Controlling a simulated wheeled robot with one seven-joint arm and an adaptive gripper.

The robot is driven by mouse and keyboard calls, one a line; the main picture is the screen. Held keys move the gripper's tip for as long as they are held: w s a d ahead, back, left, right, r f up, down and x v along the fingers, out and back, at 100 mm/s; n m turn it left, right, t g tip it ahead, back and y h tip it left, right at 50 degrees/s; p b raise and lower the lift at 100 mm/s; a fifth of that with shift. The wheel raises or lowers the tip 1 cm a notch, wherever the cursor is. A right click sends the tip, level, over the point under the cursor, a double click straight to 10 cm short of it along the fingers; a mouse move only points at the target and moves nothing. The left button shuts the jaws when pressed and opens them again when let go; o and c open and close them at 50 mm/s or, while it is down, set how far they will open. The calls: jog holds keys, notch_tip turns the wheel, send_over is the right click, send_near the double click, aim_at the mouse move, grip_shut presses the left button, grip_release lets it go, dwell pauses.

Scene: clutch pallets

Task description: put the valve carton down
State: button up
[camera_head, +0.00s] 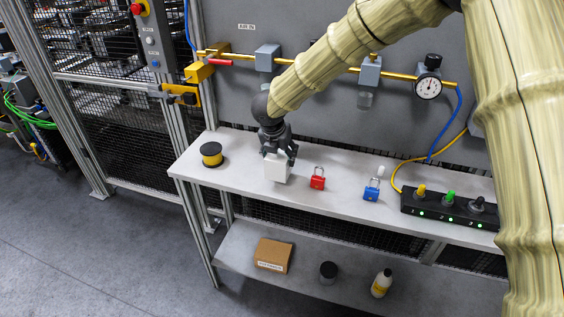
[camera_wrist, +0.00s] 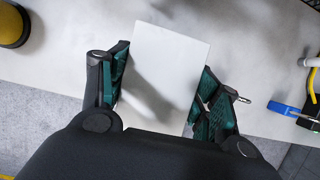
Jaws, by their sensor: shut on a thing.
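A white carton (camera_head: 276,169), taken as the valve carton, is at my gripper (camera_head: 278,152) over the left half of the grey bench top (camera_head: 235,150). In the wrist view the carton (camera_wrist: 165,65) sits between the two teal-padded fingers of my gripper (camera_wrist: 160,95), which is shut on it. The carton looks upright. I cannot tell whether its base touches the bench top or is just above it. The gripper hides its upper part in the head view.
A yellow-black spool (camera_head: 211,154) stands left of the carton. A red padlock (camera_head: 318,179) is close on its right, and a blue padlock (camera_head: 371,189) is farther right. A black connector box (camera_head: 448,207) fills the right end. A lower shelf (camera_head: 235,250) holds a brown box (camera_head: 272,256).

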jog(key=shift+f+p, duration=0.5)
jog(key=shift+f, duration=1.5)
jog(key=shift+f, duration=0.1)
jog(key=o, duration=1.2)
jog(key=shift+o, duration=0.2)
jog(key=b+v, duration=0.2)
jog(key=v, duration=1)
jog(key=shift+b, duration=0.35)
